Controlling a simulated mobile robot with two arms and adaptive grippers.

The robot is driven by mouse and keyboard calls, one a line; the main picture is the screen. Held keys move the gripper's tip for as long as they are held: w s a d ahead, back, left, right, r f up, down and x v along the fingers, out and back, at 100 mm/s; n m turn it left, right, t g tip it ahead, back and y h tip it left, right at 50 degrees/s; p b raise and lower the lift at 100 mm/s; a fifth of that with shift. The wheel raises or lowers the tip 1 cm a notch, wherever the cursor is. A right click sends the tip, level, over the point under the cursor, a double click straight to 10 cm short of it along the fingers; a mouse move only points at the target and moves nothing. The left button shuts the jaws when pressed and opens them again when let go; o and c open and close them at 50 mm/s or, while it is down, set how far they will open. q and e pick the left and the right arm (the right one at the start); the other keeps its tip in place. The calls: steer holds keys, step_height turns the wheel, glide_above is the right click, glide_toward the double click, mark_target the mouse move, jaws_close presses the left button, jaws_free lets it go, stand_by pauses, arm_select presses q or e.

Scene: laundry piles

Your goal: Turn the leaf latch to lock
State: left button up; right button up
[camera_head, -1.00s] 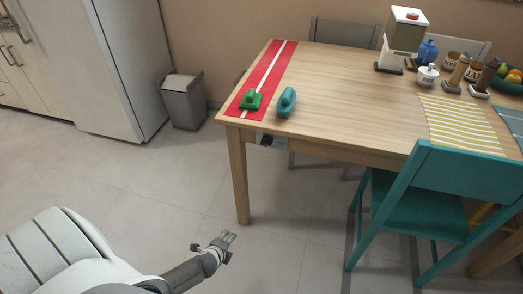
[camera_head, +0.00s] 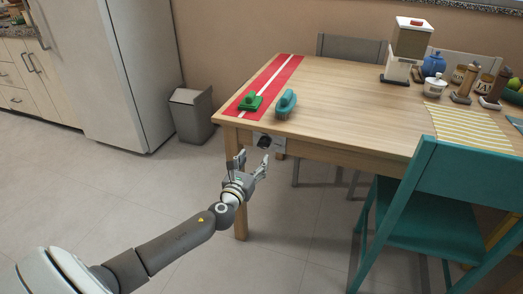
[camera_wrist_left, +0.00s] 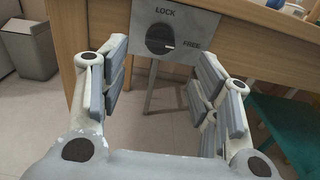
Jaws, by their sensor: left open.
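The leaf latch (camera_wrist_left: 160,40) is a round black knob on a grey plate (camera_wrist_left: 196,22) fixed to the table's side. The plate reads LOCK above the knob and FREE to its right. A white mark on the knob points right, toward FREE. In the head view the latch (camera_head: 264,142) is small, under the table's near edge. My left gripper (camera_head: 250,163) is open and empty, just short of the latch. In the left wrist view its fingers (camera_wrist_left: 158,85) stand apart, with the knob beyond and between them. My right gripper is not in view.
The wooden table (camera_head: 340,100) carries a red runner (camera_head: 272,80), a green object (camera_head: 250,102) and a teal brush (camera_head: 286,103). A teal chair (camera_head: 440,200) stands at right. A grey bin (camera_head: 192,117) stands left of the table. The floor in front is clear.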

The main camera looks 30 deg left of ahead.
mark_target(262, 148)
arm_select(q)
steer(key=b+x, duration=0.1)
steer(key=x, duration=0.5)
steer(key=shift+w+a+f, duration=0.1)
steer(key=shift+w, duration=0.1)
steer(key=shift+x, duration=0.8)
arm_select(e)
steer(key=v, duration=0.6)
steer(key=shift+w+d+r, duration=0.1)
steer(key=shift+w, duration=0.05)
arm_select(q)
steer(key=c, duration=1)
steer(key=shift+b, duration=0.3)
steer(key=shift+c, duration=0.2)
